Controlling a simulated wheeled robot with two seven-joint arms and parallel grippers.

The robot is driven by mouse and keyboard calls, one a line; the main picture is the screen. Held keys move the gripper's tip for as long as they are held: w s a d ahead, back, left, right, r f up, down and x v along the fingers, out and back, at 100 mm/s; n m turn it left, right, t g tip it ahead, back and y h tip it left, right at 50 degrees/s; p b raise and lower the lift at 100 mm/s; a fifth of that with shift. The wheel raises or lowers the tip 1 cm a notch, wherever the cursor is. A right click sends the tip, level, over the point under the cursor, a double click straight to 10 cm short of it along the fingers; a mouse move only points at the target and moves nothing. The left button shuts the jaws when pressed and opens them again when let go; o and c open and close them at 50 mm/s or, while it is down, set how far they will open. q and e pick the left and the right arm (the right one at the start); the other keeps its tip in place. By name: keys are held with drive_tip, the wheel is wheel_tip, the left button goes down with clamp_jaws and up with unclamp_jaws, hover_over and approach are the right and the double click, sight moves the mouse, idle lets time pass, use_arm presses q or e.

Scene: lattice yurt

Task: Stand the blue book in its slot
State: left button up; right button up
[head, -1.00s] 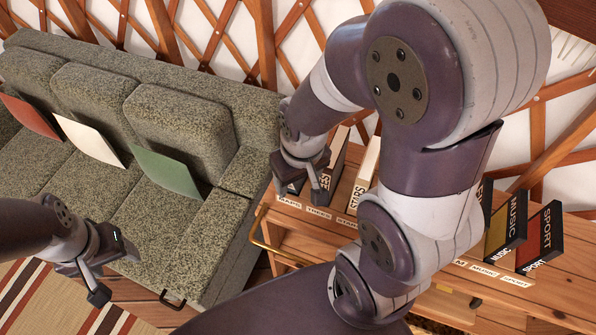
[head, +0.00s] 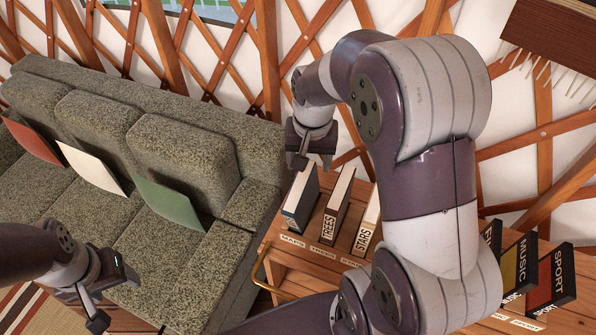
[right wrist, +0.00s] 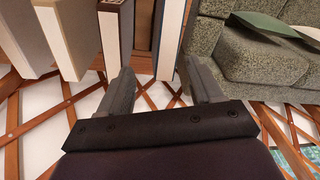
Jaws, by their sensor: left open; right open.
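The blue book (head: 300,204) stands at the left end of the row on the wooden shelf unit, behind the MAPS label (head: 292,241). It looks upright beside the TREES book (head: 336,208), with a gap between them. In the right wrist view its pale pages and blue cover edge (right wrist: 171,40) lie beyond the fingers. My right gripper (head: 303,158) is open and empty, above and behind the book, apart from it. It also shows in the right wrist view (right wrist: 162,88). My left gripper (head: 97,302) is open and empty in front of the sofa.
The STARS book (head: 366,225) stands to the right of TREES. My right arm hides the row's middle. MUSIC (head: 520,262) and SPORT (head: 553,278) books stand at the right end. The sofa (head: 215,245) is left of the shelf unit, which has a brass rail (head: 262,275).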

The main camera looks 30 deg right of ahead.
sight(303, 184)
drive_tip(key=shift+w+d+r+m+g, duration=0.15)
drive_tip(key=shift+w+d+r+m, duration=0.1)
drive_tip(key=shift+w+m, duration=0.3)
drive_tip(key=shift+w+d+r+m+g, duration=0.2)
drive_tip(key=shift+w+m, duration=0.25)
drive_tip(key=shift+w, duration=0.2)
drive_tip(key=shift+w+r+m, duration=0.1)
drive_tip(key=shift+w+m, duration=0.15)
drive_tip(key=shift+m, duration=0.65)
drive_tip(key=f, duration=0.1)
drive_tip(key=s+f, duration=0.1)
drive_tip(key=s+f+p, duration=0.1)
drive_tip(key=f, duration=0.1)
drive_tip(key=shift+a, duration=0.3)
drive_tip(key=f+p, duration=0.1)
drive_tip(key=f, duration=0.1)
drive_tip(key=f+p, duration=0.1)
drive_tip(key=f, duration=0.2)
drive_tip(key=w+f+p, duration=0.1)
drive_tip(key=f, duration=0.2)
drive_tip(key=shift+w+a, duration=0.1)
drive_tip(key=shift+a, duration=0.1)
drive_tip(key=shift+f, duration=0.15)
use_arm(q)
drive_tip(key=r, duration=0.4)
drive_tip(key=shift+w+d+r, duration=0.15)
drive_tip(key=shift+w+r, duration=0.2)
drive_tip(key=shift+w, duration=0.05)
use_arm(e)
clamp_jaws()
